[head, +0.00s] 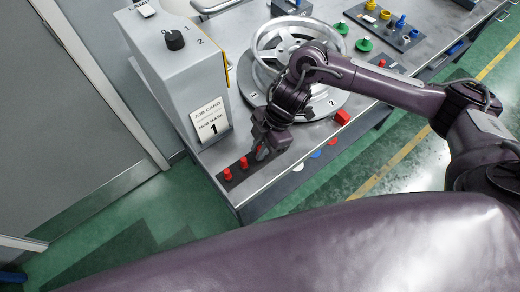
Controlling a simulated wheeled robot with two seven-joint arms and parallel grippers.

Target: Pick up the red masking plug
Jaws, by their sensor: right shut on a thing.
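Two red masking plugs stand upright on a dark strip (233,184) near the table's front left corner: one at the left (227,174) and one beside it (244,163). My right gripper (261,154) points down over the right part of this strip, just right of the two plugs. It is shut on a red plug, mostly hidden by the fingers. I cannot tell whether that plug is clear of the strip. My left gripper is not in view.
A grey machine with a knob (174,40) and a job card reading 1 (209,119) stands at left. A silver wheel (265,42) lies on a round plate behind my right arm. A red block (342,117) sits near the front edge. Green and blue parts stand farther right.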

